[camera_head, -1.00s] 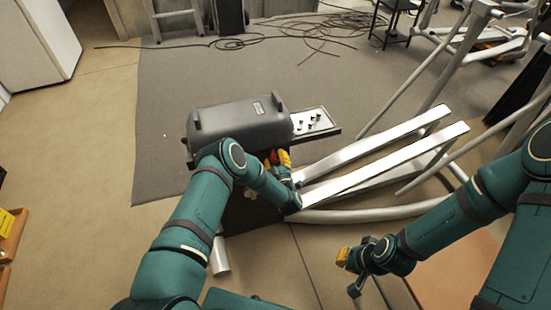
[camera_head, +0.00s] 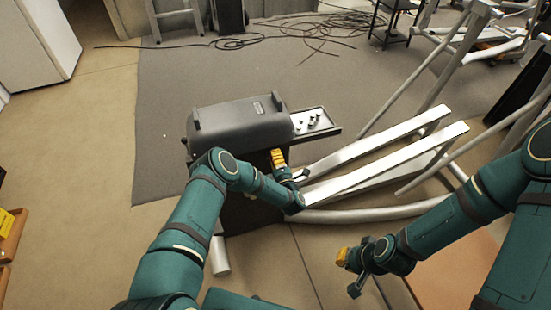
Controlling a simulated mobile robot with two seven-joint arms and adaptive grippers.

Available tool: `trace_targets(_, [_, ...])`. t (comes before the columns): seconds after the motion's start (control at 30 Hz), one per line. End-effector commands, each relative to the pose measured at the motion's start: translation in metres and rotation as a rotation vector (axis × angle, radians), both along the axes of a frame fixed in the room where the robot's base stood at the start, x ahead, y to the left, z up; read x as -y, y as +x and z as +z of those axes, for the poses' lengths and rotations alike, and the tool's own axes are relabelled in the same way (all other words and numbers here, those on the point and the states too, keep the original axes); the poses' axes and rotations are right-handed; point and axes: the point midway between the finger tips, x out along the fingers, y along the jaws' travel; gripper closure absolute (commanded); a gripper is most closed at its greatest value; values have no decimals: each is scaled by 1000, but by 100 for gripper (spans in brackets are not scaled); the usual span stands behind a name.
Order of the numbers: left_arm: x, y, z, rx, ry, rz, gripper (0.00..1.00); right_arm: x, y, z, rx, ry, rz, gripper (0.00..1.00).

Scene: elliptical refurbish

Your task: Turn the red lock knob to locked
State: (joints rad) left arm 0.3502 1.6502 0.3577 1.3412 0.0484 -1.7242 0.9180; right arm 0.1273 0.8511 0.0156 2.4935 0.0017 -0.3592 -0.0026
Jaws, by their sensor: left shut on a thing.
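The red lock knob is hidden now behind the fingers of my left gripper, at the near side of the grey machine housing (camera_head: 235,125). My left gripper (camera_head: 278,158) has its yellow fingers close together and is shut on the knob, just below the housing's right end. How far the knob is turned cannot be seen. My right gripper (camera_head: 343,257) is at the lower right, well away from the housing. Its yellow fingertips show, but their gap is not clear.
A tray (camera_head: 328,128) with several small dark parts sits at the housing's right end. Two long pale rails (camera_head: 385,165) and a curved tube (camera_head: 370,215) extend right of my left gripper. Cables (camera_head: 320,25) lie on the floor behind. The grey mat (camera_head: 160,120) is clear left of the housing.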

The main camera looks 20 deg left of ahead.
Motion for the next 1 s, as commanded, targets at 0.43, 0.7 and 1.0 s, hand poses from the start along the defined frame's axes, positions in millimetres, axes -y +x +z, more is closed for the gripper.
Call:
trace_targets(0.43, [-1,1,2,83,-115,2,96,0,0,0,0,0,0,100])
trace_targets(0.7, [-1,1,2,87,-122,1,96,0,0,0,0,0,0,100])
trace_targets(1.0, [-1,1,1,86,-120,1,26,0,0,0,0,0,0,100])
